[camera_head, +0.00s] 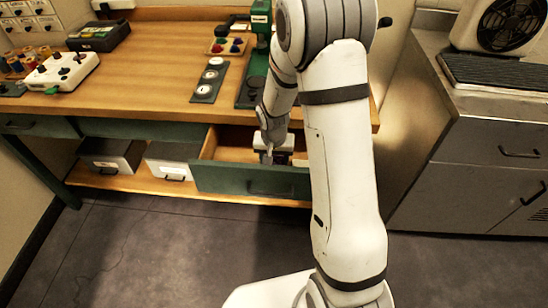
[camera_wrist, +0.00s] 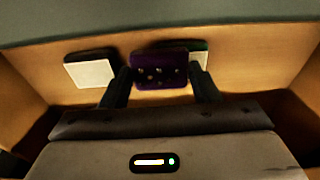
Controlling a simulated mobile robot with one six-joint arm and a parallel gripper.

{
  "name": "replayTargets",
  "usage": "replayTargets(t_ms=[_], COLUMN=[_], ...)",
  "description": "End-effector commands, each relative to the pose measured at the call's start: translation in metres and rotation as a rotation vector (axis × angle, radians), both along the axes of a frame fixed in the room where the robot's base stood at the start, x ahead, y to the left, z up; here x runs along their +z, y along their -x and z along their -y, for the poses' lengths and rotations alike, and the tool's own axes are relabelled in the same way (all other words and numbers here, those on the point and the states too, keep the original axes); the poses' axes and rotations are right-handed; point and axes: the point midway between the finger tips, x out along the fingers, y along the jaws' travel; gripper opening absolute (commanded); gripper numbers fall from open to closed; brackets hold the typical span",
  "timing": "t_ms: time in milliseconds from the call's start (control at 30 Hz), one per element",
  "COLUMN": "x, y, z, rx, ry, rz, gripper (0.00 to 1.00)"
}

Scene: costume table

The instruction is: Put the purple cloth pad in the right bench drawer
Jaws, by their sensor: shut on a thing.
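The right bench drawer (camera_head: 250,181) is pulled open, with a dark green front and wooden sides. My gripper (camera_head: 268,156) reaches down into it. In the wrist view my gripper (camera_wrist: 160,88) is shut on the purple cloth pad (camera_wrist: 160,68), which shows a row of small dots on its face. The pad is inside the drawer's outline, near its front wall; I cannot tell whether it touches the floor. In the head view the pad is hidden by my gripper and arm.
In the drawer, a white square pad (camera_wrist: 90,73) lies left of my gripper and a pale, green-edged piece (camera_wrist: 200,54) lies partly behind the purple pad. The bench top (camera_head: 150,75) overhangs the drawer.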

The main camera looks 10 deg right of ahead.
Motion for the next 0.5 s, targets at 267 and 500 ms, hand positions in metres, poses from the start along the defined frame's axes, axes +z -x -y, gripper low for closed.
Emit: replayTargets(t_ms=[267,500], x=[-0.0028,-0.0027], y=[-0.0001,-0.0001], z=[-0.0004,-0.0007], rx=[0.001,0.001], ry=[0.0,0.0], rz=[0.0,0.0], gripper=[0.69,0.77])
